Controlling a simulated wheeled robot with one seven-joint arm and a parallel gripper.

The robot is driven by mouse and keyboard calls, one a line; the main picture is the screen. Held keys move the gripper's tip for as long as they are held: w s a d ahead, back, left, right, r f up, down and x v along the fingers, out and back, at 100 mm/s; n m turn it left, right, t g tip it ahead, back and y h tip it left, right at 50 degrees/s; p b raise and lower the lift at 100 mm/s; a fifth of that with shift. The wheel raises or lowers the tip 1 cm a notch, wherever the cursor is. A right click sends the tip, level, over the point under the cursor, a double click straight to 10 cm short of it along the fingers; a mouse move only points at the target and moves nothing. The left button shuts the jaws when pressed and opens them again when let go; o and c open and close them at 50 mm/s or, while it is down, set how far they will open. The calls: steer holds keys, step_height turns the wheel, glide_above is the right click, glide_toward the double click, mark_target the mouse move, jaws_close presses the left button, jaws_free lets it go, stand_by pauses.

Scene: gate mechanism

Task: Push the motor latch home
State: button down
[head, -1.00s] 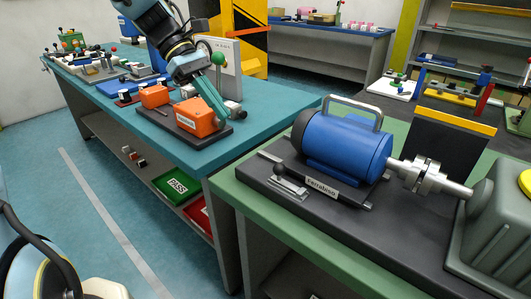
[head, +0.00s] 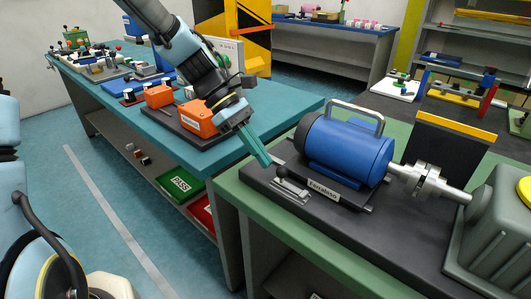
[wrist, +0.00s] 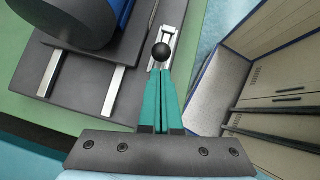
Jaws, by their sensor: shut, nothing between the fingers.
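The motor latch (head: 290,192) is a small silver slide with a black ball knob (head: 282,172), at the near left corner of the dark motor baseplate (head: 345,208). The blue motor (head: 350,150) sits on that plate. My gripper (head: 265,161) has teal fingers, shut and empty, pointing down beside the knob on its left. In the wrist view the knob (wrist: 161,51) is right at the tips of my gripper (wrist: 161,72), in front of the silver latch bracket (wrist: 168,38). I cannot tell whether the fingertips touch the knob.
A silver coupling (head: 425,178) joins the motor to a grey gearbox (head: 495,235) at right. Behind my gripper, orange boxes (head: 198,120) stand on the teal bench (head: 240,88). A gap separates that bench from the green table (head: 235,190).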

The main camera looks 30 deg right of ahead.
mark_target(280, 170)
steer(key=shift+s+d+f, duration=0.15)
steer(key=shift+s+d, duration=0.15)
steer(key=shift+s, duration=0.2)
steer(key=shift+s+d+p, duration=0.2)
steer(key=shift+s+d, duration=0.05)
steer(key=shift+s, duration=0.75)
steer(key=shift+s+d+p, duration=0.2)
steer(key=shift+s+d, duration=0.05)
steer(key=shift+s, duration=0.75)
steer(key=shift+w+a+r+p, duration=0.15)
steer(key=shift+w+r+p, duration=0.1)
steer(key=shift+w+p, duration=0.2)
steer(key=w, duration=0.1)
steer(key=w+a+r, duration=0.1)
steer(key=w, duration=0.1)
steer(key=w+a+p, duration=0.1)
steer(key=shift+w+r, duration=0.25)
steer(key=shift+r, duration=0.1)
steer(key=b+v, duration=0.1)
steer(key=v, duration=0.7)
steer(key=shift+s, duration=0.15)
steer(key=shift+a, duration=0.1)
